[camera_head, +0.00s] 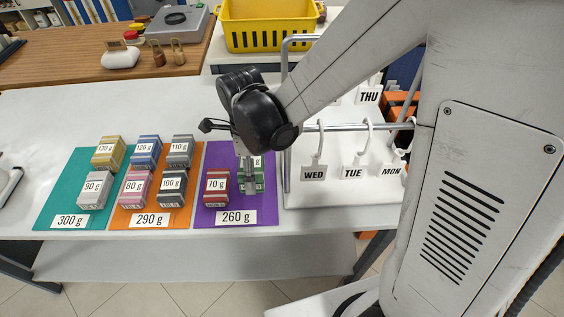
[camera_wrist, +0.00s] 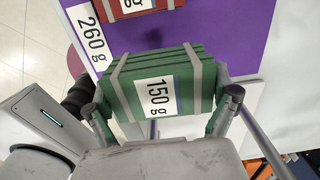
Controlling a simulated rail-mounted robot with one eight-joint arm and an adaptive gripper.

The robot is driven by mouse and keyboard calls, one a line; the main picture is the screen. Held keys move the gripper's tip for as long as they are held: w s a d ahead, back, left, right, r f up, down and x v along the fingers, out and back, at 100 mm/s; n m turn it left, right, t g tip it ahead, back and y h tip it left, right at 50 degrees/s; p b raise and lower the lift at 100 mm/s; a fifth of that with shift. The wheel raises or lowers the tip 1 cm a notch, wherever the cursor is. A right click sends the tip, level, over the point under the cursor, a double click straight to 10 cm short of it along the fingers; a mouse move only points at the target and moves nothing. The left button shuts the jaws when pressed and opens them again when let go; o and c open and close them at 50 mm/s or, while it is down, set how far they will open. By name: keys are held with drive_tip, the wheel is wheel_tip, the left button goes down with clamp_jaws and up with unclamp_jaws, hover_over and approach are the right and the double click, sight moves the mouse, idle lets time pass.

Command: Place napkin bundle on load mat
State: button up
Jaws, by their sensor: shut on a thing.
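My gripper (camera_head: 250,184) is shut on a green napkin bundle (camera_head: 259,180) labelled 150 g; it also shows in the wrist view (camera_wrist: 155,82) with a finger at each side and two grey bands. It is over the right part of the purple mat (camera_head: 242,154), labelled 260 g; I cannot tell whether it touches the mat. A red 70 g bundle (camera_head: 216,187) sits on that mat, just left of it. The orange mat (camera_head: 117,217), labelled 290 g, and the teal mat (camera_head: 51,211), labelled 300 g, hold several bundles of other colours.
A metal rail rack with hanging day tags (camera_head: 314,172) stands close right of the purple mat. A yellow crate (camera_head: 266,42) is behind. The white table (camera_head: 40,110) is clear behind the mats; its front edge lies close in front of them.

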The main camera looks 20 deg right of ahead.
drive_tip(key=shift+s+d, duration=0.1)
drive_tip(key=shift+s, duration=0.65)
drive_tip(key=shift+s+f, duration=0.1)
drive_tip(key=shift+f, duration=0.05)
drive_tip(key=shift+w+d+f+b, duration=0.1)
drive_tip(key=shift+f+b, duration=0.05)
drive_tip(key=shift+f, duration=0.85)
drive_tip(key=shift+w+f+b, duration=0.1)
drive_tip(key=shift+f+b, duration=0.05)
drive_tip(key=shift+f, duration=0.8)
drive_tip(key=shift+f, duration=0.15)
drive_tip(key=o, duration=0.9)
drive_tip(key=shift+o, duration=0.2)
wheel_tip(320, 180, up, 12)
drive_tip(key=shift+r+p, duration=0.2)
drive_tip(key=shift+p, duration=0.75)
